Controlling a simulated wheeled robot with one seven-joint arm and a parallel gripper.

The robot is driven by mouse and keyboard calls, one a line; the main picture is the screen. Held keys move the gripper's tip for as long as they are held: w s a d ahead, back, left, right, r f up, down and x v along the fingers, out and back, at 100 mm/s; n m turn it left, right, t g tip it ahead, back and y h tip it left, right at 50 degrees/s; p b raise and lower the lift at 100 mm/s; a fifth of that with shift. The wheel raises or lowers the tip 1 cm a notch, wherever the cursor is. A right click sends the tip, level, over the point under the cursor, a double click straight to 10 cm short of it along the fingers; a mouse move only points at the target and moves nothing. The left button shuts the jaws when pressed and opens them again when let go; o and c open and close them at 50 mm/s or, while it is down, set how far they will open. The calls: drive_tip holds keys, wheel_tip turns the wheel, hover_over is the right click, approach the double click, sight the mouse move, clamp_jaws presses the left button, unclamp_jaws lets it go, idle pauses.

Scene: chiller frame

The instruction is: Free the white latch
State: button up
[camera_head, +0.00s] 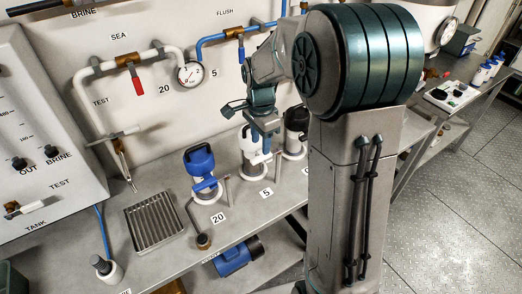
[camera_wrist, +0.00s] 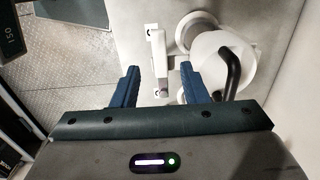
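The white latch (camera_wrist: 158,50) shows in the wrist view as a pale upright bar beside a round white housing (camera_wrist: 208,62) with a black curved handle. In the head view the white-topped housing (camera_head: 248,143) stands at the tag 5, partly hidden by my gripper. My gripper (camera_wrist: 160,88) is open, its two blue fingers apart. The latch's lower end appears in the gap between the fingertips; I cannot tell whether they touch it. In the head view my gripper (camera_head: 263,140) is at the top of this housing.
A blue-topped housing (camera_head: 200,160) with a blue latch stands to the left at tag 20. A black-topped housing (camera_head: 297,122) stands close on the right. Pipes run along the wall behind.

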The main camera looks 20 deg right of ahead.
sight(261, 156)
wheel_tip(261, 156, down, 5)
drive_tip(key=shift+r, duration=0.1)
idle(0.3)
clamp_jaws()
